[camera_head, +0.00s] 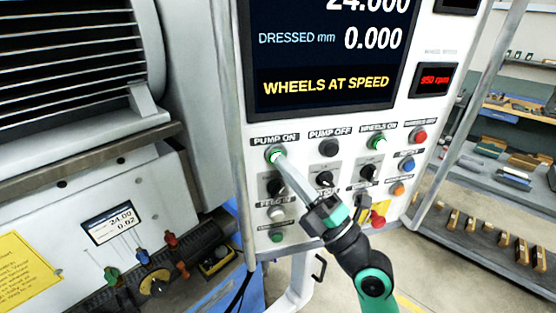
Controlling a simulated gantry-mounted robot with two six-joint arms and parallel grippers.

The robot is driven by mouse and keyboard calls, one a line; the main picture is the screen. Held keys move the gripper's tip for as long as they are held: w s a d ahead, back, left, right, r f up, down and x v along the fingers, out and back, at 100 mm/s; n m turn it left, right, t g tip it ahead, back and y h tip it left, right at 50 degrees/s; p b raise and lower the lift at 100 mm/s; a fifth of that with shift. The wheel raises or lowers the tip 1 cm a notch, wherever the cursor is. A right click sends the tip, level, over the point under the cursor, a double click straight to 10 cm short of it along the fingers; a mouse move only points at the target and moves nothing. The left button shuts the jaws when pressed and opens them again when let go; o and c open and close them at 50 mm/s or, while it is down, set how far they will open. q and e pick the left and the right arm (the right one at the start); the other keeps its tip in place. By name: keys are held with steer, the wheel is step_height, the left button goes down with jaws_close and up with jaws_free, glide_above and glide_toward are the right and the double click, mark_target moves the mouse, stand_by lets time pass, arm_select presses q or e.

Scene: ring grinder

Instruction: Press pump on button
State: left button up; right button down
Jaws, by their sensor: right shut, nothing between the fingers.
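The green pump on button (273,154) sits at the upper left of the button rows on the white control panel (236,110), under the label PUMP ON. It looks lit. My right gripper (282,161) comes up from the lower right and is shut, with nothing in its fingers. Its tips are at the button's lower right edge and cover part of it. I cannot tell whether they touch it or press it in. The screen (325,50) reads WHEELS AT SPEED. My left gripper is not in view.
The black pump off button (329,147), green wheels on button (376,142) and red wheels off button (418,136) share the row. Black knobs (324,179) sit below. A red knob on yellow (377,219) is at the lower right. The grinder (120,190) stands at left.

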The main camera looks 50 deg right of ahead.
steer(key=shift+w, duration=0.1)
stand_by(0.4)
steer(key=shift+s+a, duration=0.45)
steer(key=shift+s, duration=0.35)
steer(key=s+a, duration=0.1)
steer(key=s, duration=0.1)
steer(key=s+a, duration=0.1)
steer(key=s, duration=0.1)
steer(key=shift+s+a+p, duration=0.1)
steer(key=shift+a+p, duration=0.2)
steer(key=shift+p, duration=0.1)
stand_by(0.5)
